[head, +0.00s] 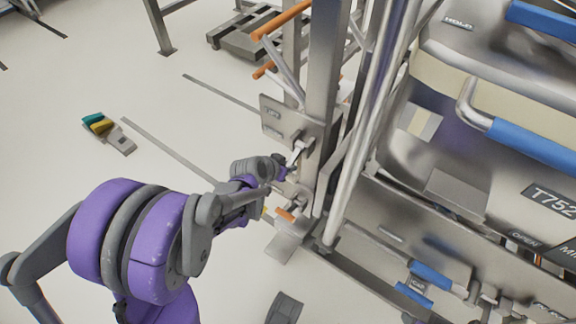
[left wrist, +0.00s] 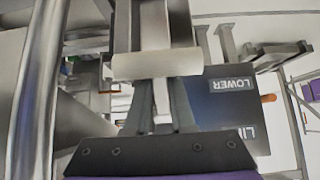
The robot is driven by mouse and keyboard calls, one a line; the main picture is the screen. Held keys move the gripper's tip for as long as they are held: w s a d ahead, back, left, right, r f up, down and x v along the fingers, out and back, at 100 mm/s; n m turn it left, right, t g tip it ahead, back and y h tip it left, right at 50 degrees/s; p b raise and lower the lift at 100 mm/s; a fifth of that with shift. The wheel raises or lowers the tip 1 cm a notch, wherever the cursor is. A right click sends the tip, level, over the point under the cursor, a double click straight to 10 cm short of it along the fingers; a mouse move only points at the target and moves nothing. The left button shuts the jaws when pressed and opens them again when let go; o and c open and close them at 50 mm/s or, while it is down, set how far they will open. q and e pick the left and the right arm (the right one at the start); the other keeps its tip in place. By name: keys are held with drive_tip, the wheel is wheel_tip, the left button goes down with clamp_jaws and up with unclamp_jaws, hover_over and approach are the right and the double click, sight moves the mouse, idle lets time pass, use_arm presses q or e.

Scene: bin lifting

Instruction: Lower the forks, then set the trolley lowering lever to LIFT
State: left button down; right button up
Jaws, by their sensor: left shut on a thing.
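The trolley's steel mast (head: 322,90) stands in the middle of the head view, with a metal plate (head: 275,118) low on its side. My left gripper (head: 288,170) reaches this plate from the left. The pale lowering lever (head: 298,150) shows just above the gripper. In the left wrist view my left fingers (left wrist: 160,108) are closed on the metal lever (left wrist: 155,64), whose broad end stands beyond them. A dark label panel (left wrist: 235,88) beside it reads LOWER, with a partly cut-off "LI" below. I cannot make out the forks clearly. My right gripper is not in view.
A large steel bin marked T752 (head: 505,165) with blue handles stands close on the right. Orange-gripped bars (head: 280,20) stick out at the mast. A pallet-like metal frame (head: 245,35) lies behind. Small coloured items (head: 105,130) lie on the otherwise clear floor at left.

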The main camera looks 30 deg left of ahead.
sight(289, 164)
use_arm(q)
drive_tip(key=shift+r, duration=0.1)
idle(0.3)
drive_tip(key=shift+s+r+g+p, duration=0.15)
drive_tip(key=shift+r+g+p, duration=0.35)
drive_tip(key=shift+p, duration=0.15)
wheel_tip(289, 164, up, 2)
drive_tip(key=g+p, duration=0.2)
drive_tip(key=g, duration=0.1)
drive_tip(key=shift+s+p, duration=0.1)
drive_tip(key=shift+p, duration=0.25)
drive_tip(key=r+g, duration=0.1)
drive_tip(key=g+p, duration=0.1)
drive_tip(key=g, duration=0.1)
drive_tip(key=shift+r, duration=0.35)
drive_tip(key=g, duration=0.1)
drive_tip(key=r+g+p, duration=0.1)
drive_tip(key=shift+w+r+g+y, duration=0.25)
drive_tip(key=shift+w+g+y, duration=0.05)
drive_tip(key=shift+w, duration=0.1)
drive_tip(key=shift+w+r, duration=0.1)
drive_tip(key=shift+r, duration=0.1)
drive_tip(key=shift+w+r, duration=0.1)
drive_tip(key=shift+r, duration=0.05)
drive_tip(key=c, duration=0.8)
unclamp_jaws()
drive_tip(key=shift+o, duration=0.2)
